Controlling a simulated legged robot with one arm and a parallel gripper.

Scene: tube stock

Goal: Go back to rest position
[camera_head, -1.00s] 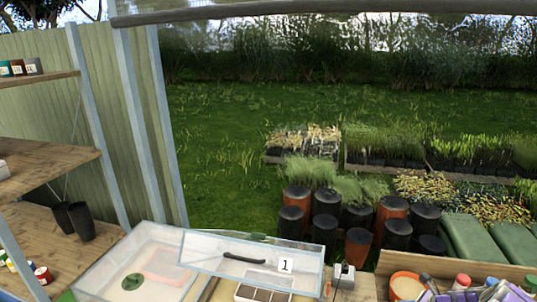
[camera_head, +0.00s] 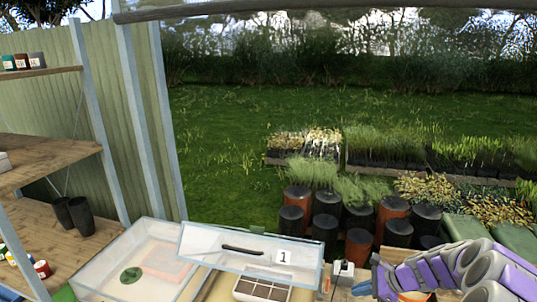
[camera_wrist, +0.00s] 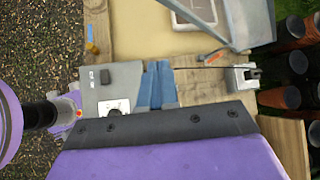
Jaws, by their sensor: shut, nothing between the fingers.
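My gripper (camera_head: 363,288) is at the lower right of the head view, at the end of my purple and grey arm. Its blue fingers also show in the wrist view (camera_wrist: 157,86), close together with nothing between them. It is over the wooden bench, to the right of the clear propagator lid (camera_head: 228,253) labelled 1. It is just below and right of a small grey and white device (camera_head: 344,270). In the wrist view the same device (camera_wrist: 240,78) lies right of the fingers.
A clear tray (camera_head: 105,284) stands left of the lid. A seed tray (camera_head: 262,289) lies below the lid; a pale tray (camera_wrist: 197,9) shows in the wrist view. Shelves (camera_head: 45,160) stand at the left. Several pots (camera_head: 325,228) stand behind the bench on the grass.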

